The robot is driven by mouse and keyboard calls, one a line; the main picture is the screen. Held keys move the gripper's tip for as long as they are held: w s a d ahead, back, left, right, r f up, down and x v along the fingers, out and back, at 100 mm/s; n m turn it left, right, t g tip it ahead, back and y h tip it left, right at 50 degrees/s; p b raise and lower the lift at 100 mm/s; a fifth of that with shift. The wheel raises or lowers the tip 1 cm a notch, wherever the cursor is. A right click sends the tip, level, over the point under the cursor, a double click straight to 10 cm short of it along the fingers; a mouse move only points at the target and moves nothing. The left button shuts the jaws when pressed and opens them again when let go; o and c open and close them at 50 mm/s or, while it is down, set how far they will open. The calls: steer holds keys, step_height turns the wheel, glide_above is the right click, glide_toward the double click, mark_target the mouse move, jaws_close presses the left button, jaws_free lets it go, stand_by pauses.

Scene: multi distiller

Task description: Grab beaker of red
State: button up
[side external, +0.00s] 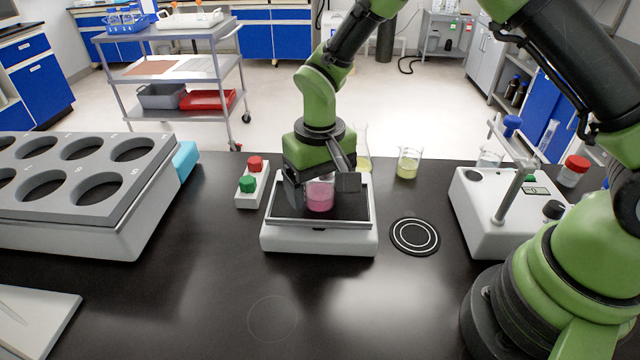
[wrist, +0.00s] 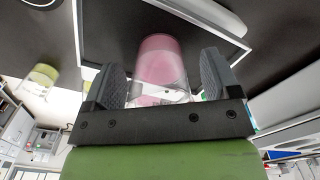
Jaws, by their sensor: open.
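A clear beaker with pink-red liquid (side external: 320,196) stands upright on the dark top plate of a white balance (side external: 318,240) in the side external view. My gripper (side external: 323,186) is open, with one finger on each side of this beaker. In the wrist view the beaker (wrist: 160,62) shows between the two fingers of my gripper (wrist: 158,80), with a visible space at each side. The gripper's bar hides part of the beaker's near end in the wrist view.
A beaker of yellow liquid (side external: 408,164) and a flask of yellow liquid (side external: 362,150) stand behind, to the right. A block with red and green caps (side external: 252,186) is left of the balance. A black round pad (side external: 414,236) lies right.

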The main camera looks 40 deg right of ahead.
steer(key=shift+f, duration=0.25)
steer(key=c, duration=1.1)
steer(key=shift+r, duration=0.1)
